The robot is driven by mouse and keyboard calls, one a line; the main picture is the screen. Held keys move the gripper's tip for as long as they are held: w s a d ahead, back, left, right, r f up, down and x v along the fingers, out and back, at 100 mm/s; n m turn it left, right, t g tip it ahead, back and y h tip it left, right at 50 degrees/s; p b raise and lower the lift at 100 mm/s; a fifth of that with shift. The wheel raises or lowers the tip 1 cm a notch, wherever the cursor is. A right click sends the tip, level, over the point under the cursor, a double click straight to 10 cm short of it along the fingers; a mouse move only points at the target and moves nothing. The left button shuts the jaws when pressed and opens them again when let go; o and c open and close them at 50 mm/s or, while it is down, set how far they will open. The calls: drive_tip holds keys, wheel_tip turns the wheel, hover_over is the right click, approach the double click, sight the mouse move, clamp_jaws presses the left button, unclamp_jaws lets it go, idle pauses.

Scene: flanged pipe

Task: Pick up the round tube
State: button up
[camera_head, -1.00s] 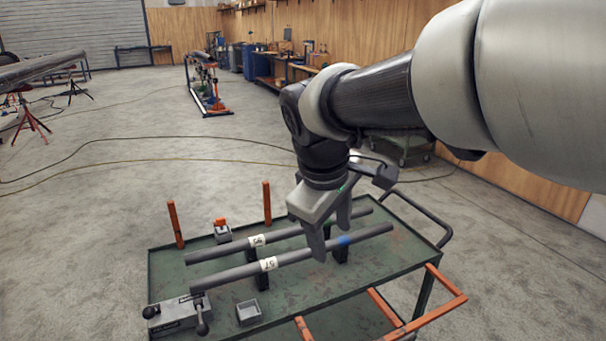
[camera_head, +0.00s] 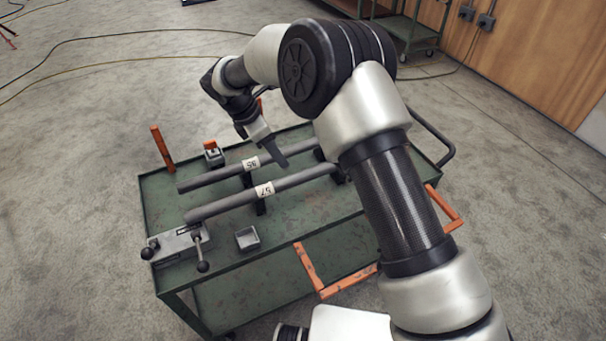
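Two grey round tubes lie roughly parallel on dark supports on a green cart (camera_head: 290,222). The front tube (camera_head: 222,206) has a white label reading 57. The back tube (camera_head: 212,179) has a white label that looks like 55 or 95. My gripper (camera_head: 281,162) points down over the back tube, just right of its label, with its tip near the gap between the tubes. One finger shows clearly; the opening and any contact with a tube cannot be made out. My arm hides the right ends of both tubes.
An orange post (camera_head: 162,148) and a small grey block with an orange top (camera_head: 213,154) stand at the cart's back left. A grey clamp with levers (camera_head: 177,246) and a small open grey box (camera_head: 247,239) are at the front. An orange rail (camera_head: 310,268) edges the front.

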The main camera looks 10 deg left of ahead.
approach(298, 174)
drive_tip(key=x, duration=0.4)
drive_tip(key=shift+s+a+f, duration=0.2)
drive_tip(key=shift+a+f, duration=0.15)
drive_tip(key=shift+f, duration=0.1)
drive_tip(key=x, duration=0.2)
drive_tip(key=d+x, duration=0.1)
drive_tip(key=x, duration=0.1)
drive_tip(key=shift+w, duration=0.25)
drive_tip(key=shift+w+d+f, duration=0.1)
drive_tip(key=shift+w+f, duration=0.05)
drive_tip(key=shift+f, duration=0.25)
clamp_jaws()
drive_tip(key=shift+r, duration=0.1)
